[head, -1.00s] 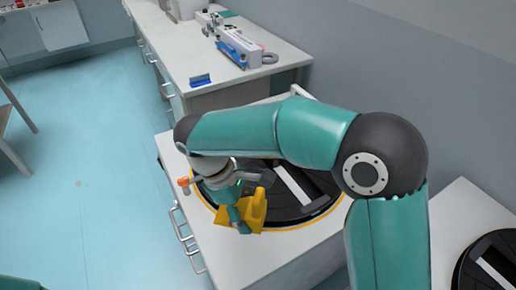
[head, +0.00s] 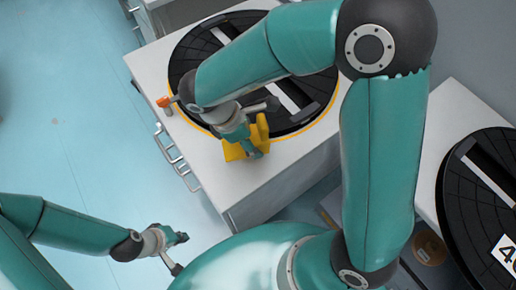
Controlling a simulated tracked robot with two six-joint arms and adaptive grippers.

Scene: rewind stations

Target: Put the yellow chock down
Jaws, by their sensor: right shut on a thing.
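The yellow chock (head: 234,151) is in my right gripper (head: 250,142), above the front edge of the white station top (head: 203,165). The gripper is shut on it and hides part of it. I cannot tell whether the chock touches the surface. My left gripper (head: 178,252) is at the lower left, over the blue floor, away from the chock. Its two fingers are spread apart with nothing between them.
A black turntable (head: 190,57) with a yellow rim lies on the station top behind the chock. A second black turntable (head: 470,205) with a number label is at the right. An orange knob (head: 164,102) sticks out at left. The floor (head: 70,120) at left is clear.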

